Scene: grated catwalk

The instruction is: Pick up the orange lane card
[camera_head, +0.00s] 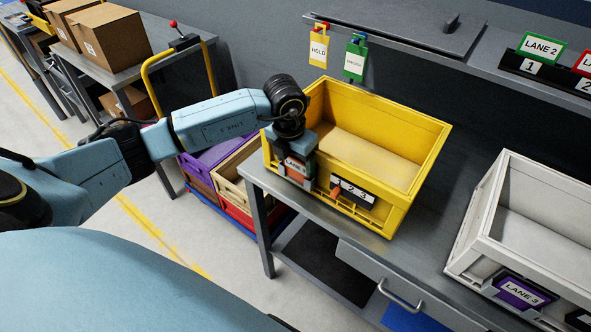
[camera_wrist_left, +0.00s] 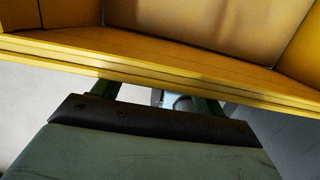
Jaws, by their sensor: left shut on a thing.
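The orange lane card (camera_head: 295,168), with a white label reading LANE, is at the front left of the yellow bin (camera_head: 398,203). My left gripper (camera_head: 298,172) reaches down in front of the bin's wall and is shut on the card, with a finger at either side of it. In the left wrist view the bin's rim (camera_wrist_left: 160,70) crosses above my left gripper (camera_wrist_left: 155,97), and the card is hidden there. I cannot tell whether the card still touches the bin. My right gripper is not in view.
A white number plate (camera_head: 354,193) is on the bin's front, right of the card. A white bin (camera_head: 476,232) with a purple LANE 3 card (camera_head: 520,291) stands right on the grey table (camera_head: 408,255). Yellow HOLD (camera_head: 319,50) and green (camera_head: 355,62) tags hang from the shelf behind.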

